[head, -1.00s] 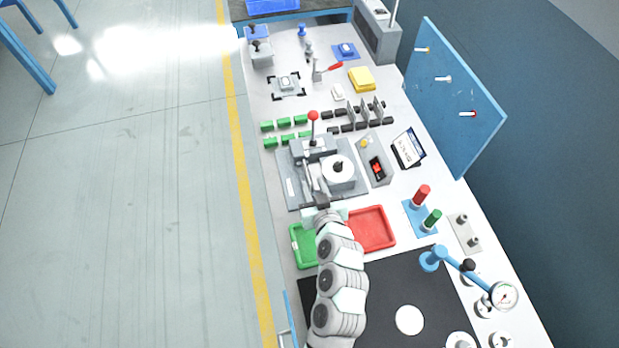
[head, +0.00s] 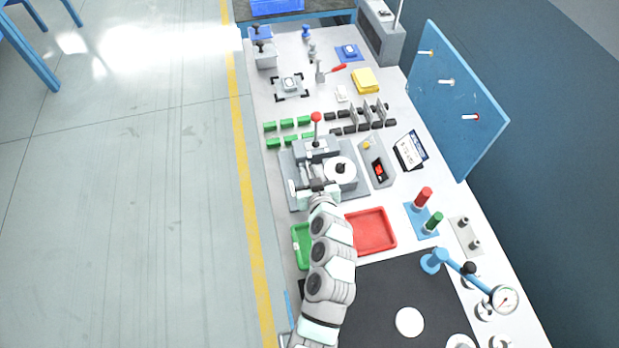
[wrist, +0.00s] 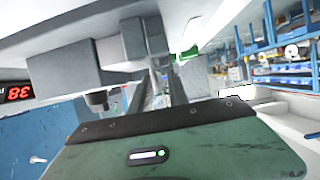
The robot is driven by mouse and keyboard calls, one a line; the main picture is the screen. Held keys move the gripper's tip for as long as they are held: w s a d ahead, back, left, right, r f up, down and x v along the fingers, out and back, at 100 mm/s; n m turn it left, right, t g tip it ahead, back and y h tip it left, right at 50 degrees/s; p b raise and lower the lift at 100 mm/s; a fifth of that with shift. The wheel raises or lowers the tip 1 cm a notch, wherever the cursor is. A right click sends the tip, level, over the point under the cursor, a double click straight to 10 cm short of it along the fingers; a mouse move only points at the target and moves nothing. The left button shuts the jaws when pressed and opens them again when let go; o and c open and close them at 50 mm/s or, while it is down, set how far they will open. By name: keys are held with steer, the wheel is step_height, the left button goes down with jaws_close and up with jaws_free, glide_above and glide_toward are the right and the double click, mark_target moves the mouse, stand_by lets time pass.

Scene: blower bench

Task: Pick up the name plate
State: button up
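I cannot clearly make out the name plate in either view. My gripper (head: 318,188) is at the near end of the grey press fixture (head: 296,193), which has a red-knobbed lever and a round white disc. In the head view, the arm and the small size hide the fingertips and anything between them. The wrist view shows a dark green housing (wrist: 190,155) with a small light and grey blocks close ahead, but no clear fingertips. A white, dark-outlined piece (wrist: 238,92) shows right of centre there; I cannot tell what it is.
A green tray (head: 298,236) is partly behind my arm, with a red tray (head: 372,231) to its right. A grey control box (head: 376,168) stands right of the fixture. Green blocks (head: 287,123) and black clips lie beyond it. A blue board (head: 456,100) stands along the right edge.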

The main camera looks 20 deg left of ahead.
jaws_close()
stand_by(1.1)
